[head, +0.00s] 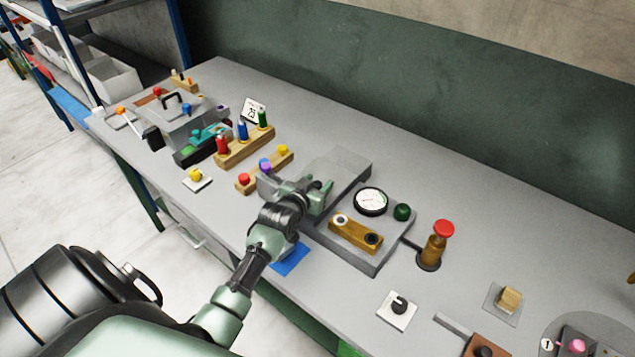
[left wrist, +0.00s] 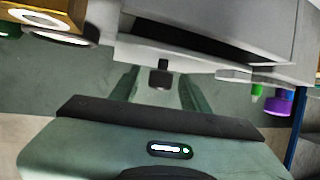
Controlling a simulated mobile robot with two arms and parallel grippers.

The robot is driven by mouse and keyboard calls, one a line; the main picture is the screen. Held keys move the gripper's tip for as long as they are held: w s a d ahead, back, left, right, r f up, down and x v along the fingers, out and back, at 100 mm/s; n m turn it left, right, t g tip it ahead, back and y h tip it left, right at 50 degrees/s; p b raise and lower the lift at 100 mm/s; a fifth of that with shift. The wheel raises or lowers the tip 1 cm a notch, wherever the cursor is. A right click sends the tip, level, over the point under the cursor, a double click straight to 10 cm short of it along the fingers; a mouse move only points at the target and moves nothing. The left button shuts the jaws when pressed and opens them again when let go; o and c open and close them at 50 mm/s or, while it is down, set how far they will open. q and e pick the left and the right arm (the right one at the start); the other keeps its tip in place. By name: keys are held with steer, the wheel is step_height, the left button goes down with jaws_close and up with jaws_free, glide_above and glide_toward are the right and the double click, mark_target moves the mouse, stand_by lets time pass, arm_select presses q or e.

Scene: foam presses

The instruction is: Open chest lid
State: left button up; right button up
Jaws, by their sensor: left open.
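The chest, a grey box (head: 338,168), stands on the bench behind my left gripper. It also shows in the left wrist view (left wrist: 225,20), with a wide dark gap or recess (left wrist: 195,38) across its face. A small black knob or tab (left wrist: 160,77) sticks out from it. My left gripper (head: 322,189) is open at the near side of the chest. In the left wrist view its two green fingers (left wrist: 158,90) stand either side of the black tab; contact cannot be told. The gripper hides part of the chest in the head view. My right gripper is not in view.
A plate with a gauge (head: 370,201), a green knob (head: 402,212) and a wooden bar (head: 355,234) lies right of the chest. Wooden peg blocks (head: 246,147) and a grey case with a black handle (head: 172,98) stand left. A dark wall (head: 400,90) runs behind the bench.

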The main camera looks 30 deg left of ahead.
arm_select(q)
jaws_close()
steer(key=shift+w, duration=0.1)
stand_by(1.4)
